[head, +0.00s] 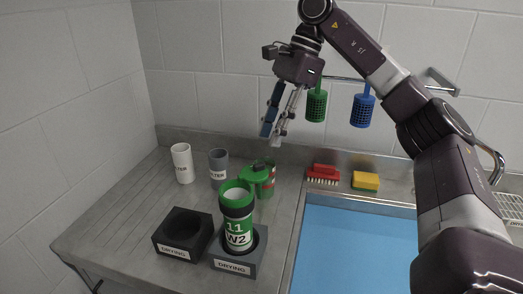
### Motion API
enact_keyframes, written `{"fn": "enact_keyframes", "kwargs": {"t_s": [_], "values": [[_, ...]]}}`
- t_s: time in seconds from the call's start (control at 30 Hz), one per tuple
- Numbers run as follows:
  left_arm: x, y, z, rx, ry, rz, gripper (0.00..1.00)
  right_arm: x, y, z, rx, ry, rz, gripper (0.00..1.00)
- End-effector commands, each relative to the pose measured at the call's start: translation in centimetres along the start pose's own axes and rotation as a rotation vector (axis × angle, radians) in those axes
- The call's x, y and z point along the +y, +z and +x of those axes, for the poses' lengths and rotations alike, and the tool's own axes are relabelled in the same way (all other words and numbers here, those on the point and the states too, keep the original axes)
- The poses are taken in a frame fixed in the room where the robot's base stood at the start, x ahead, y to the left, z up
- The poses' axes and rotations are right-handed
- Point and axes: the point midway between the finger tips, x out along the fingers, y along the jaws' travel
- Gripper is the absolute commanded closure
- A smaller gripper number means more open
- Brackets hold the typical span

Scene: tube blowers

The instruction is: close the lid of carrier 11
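A green lid-like part (257,179) with a dark top and red-and-white marks shows just behind the carrier's top. Whether it is hinged to the carrier I cannot tell. My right gripper (272,138) hangs above and behind, pointing down, apart from the carrier. Its fingers are seen obliquely and nothing shows between them. My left gripper is out of view.
An empty black drying holder (172,247) stands left of the carrier. White (181,163) and grey (219,168) cups stand behind. A red brush (323,174) and yellow sponge (366,181) lie by the blue basin (350,245). Green (316,104) and blue (363,110) baskets hang at the wall.

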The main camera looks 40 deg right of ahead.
Motion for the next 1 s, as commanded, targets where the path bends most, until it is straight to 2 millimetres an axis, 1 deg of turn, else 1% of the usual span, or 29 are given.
{"fn": "enact_keyframes", "kwargs": {"t_s": [0.2,0.33,0.4,0.5,0.7,0.77,0.8,0.87,1.0], "values": [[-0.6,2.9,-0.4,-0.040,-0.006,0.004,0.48,0.1,0.0,3.5,0.002,0.003,0.000,0.72],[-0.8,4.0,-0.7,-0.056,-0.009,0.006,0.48,0.1,0.0,5.3,0.000,0.002,0.001,0.72],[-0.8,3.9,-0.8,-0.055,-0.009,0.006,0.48,0.1,0.0,6.1,0.000,0.002,0.001,0.72],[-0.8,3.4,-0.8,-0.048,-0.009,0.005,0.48,0.0,0.1,6.8,-0.002,0.000,0.001,0.72],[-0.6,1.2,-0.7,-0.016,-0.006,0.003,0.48,0.0,0.1,7.0,-0.002,0.000,0.000,0.72],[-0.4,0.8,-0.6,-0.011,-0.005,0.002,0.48,0.0,0.1,7.0,-0.002,0.000,0.000,0.72],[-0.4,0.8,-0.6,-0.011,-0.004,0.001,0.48,0.0,0.1,7.0,-0.002,0.000,0.000,0.74],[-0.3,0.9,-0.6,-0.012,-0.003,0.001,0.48,0.0,0.1,7.0,-0.002,0.000,0.000,0.80],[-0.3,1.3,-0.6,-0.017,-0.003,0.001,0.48,0.0,0.1,7.0,-0.002,0.000,0.000,0.96]]}}
